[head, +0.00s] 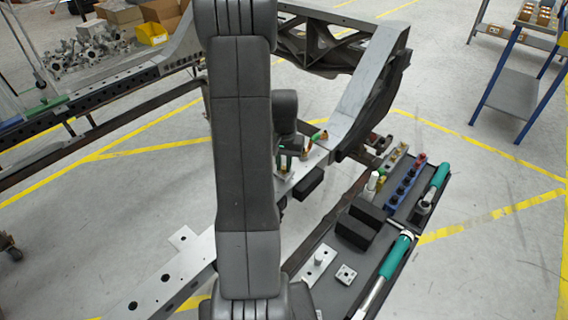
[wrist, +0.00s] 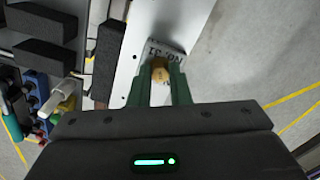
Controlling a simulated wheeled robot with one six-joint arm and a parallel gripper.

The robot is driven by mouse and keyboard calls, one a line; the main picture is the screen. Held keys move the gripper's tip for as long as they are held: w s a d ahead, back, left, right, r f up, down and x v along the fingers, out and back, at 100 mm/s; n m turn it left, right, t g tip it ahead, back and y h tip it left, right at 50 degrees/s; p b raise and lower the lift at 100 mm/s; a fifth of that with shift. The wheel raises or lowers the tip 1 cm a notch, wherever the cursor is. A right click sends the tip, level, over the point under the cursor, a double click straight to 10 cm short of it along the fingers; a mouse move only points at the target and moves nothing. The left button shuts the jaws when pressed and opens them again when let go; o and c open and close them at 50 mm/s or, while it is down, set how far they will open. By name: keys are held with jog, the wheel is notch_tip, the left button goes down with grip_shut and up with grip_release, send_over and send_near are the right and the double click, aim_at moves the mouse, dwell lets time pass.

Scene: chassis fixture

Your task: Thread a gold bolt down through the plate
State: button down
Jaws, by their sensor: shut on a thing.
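In the wrist view my gripper (wrist: 160,88) has its green fingers shut on a gold bolt (wrist: 158,74). The bolt's round gold end shows between the fingertips. The light metal plate (wrist: 128,72) lies below and beyond the fingers, with small dark holes near its left edge and a printed label ahead of the bolt. Whether the bolt touches the plate or sits over a hole cannot be told. In the head view my arm covers much of the work area. The plate (head: 318,158) shows just right of the arm, with small gold and green parts above it.
In the head view a dark tool tray (head: 330,290) at lower right holds black blocks (head: 354,230), a blue socket rail (head: 404,184) and green-handled wrenches (head: 396,258). A large grey frame (head: 368,85) rises behind the plate. Open floor lies to the right.

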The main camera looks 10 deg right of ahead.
jog(key=m, duration=0.4)
jog(key=shift+w, duration=0.1)
jog(key=shift+f+m, duration=0.1)
jog(key=shift+m, duration=2.3)
jog(key=c, duration=1.3)
grip_release()
notch_tip(320, 180, up, 9)
jog(key=p, duration=0.6)
